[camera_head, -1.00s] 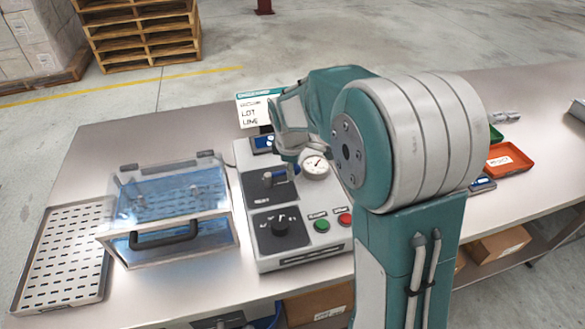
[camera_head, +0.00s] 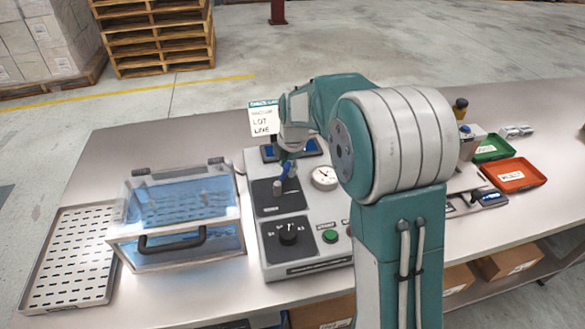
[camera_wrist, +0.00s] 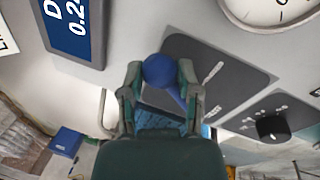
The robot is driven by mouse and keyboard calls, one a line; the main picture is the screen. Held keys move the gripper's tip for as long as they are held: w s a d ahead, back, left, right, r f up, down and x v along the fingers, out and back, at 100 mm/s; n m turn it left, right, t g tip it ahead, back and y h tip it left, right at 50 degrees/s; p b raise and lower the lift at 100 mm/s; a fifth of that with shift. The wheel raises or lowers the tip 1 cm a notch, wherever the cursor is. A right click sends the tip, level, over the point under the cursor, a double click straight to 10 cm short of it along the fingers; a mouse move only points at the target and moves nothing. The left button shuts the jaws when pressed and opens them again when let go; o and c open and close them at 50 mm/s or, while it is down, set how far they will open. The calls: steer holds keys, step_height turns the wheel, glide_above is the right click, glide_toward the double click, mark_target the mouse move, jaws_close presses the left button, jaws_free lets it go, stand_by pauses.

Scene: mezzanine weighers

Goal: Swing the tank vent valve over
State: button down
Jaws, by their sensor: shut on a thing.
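The tank vent valve is a blue lever (camera_head: 287,172) on a metal hub (camera_head: 277,188), set on a dark panel of the grey control unit (camera_head: 254,236). In the wrist view its round blue knob (camera_wrist: 158,69) sits between the two fingers of my gripper (camera_wrist: 160,80), which is shut on it. The lever's stem slants away to the lower right there, partly hidden by a finger. In the head view my gripper (camera_head: 289,160) comes down on the lever from behind, and my arm covers part of the unit's right side.
The unit also carries a gauge (camera_head: 324,177), a black selector knob (camera_head: 288,236), a green button (camera_head: 330,236) and a blue display (camera_wrist: 73,22). A clear blue-tinted box (camera_head: 180,215) and a slotted tray (camera_head: 70,258) stand to the left. Green (camera_head: 492,149) and red (camera_head: 514,174) trays lie right.

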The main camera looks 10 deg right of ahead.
steer(key=a+n, duration=0.1)
steer(key=w+n, duration=0.1)
steer(key=n, duration=0.1)
steer(key=shift+a+n+y, duration=0.3)
steer(key=shift+a, duration=0.1)
steer(key=shift+w+a+n+g, duration=0.2)
steer(key=shift+a+n, duration=0.3)
steer(key=shift+n, duration=0.3)
steer(key=shift+w+a+n+g, duration=0.1)
steer(key=shift+a+n+g, duration=0.1)
steer(key=shift+a+n, duration=0.45)
steer(key=shift+d+r+n, duration=0.1)
steer(key=shift+n, duration=0.15)
steer(key=shift+c, duration=1.6)
jaws_free()
step_height(320, 180, up, 12)
steer(key=s+d, duration=0.1)
steer(key=shift+d+f, duration=0.25)
steer(key=shift+d, duration=0.15)
